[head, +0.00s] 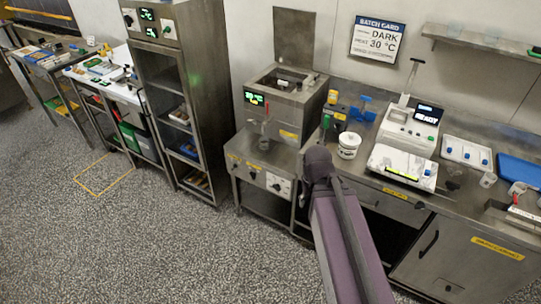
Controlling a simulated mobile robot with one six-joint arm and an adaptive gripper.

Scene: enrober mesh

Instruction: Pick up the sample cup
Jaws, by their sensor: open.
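I cannot tell for sure which item is the sample cup. A small clear cup (488,180) stands on the right counter, in front of the white tray. Another small pale cup (517,188) is farther right, near the picture's edge. A small grey cup-like vessel (265,143) is at the front of the steel machine, under its display. My purple arm rises from the bottom to a dark joint in the middle. No fingers of my gripper can be made out; they are out of view or hidden behind the arm.
The steel counter (455,207) holds a white tub (348,146), a scale-like instrument (403,166), a white tray (466,153) and a blue tray (520,171). The steel machine (286,103) stands left of my arm, beside a tall rack (190,110). The speckled floor at left front is clear.

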